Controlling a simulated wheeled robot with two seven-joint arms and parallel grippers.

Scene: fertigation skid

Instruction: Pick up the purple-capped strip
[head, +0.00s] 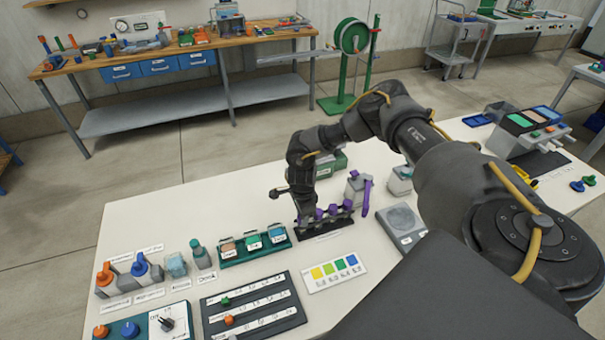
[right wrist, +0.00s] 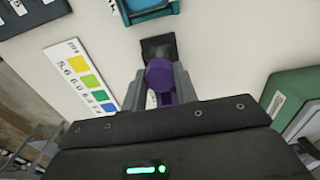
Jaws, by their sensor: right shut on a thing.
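The purple-capped strip (head: 332,210) is in the middle of the white bench in the head view, at a black holder (head: 325,230). In the right wrist view a purple cap (right wrist: 160,75) sits between the two grey fingers of my right gripper (right wrist: 160,92), which is shut on the strip. My left gripper is not in view.
A green tray with small boxes (head: 228,256) lies left of the holder. A colour chart (head: 335,272) lies in front. A bottle with a purple part (head: 366,198) and a grey scale (head: 403,218) stand to the right. The bench's back left is clear.

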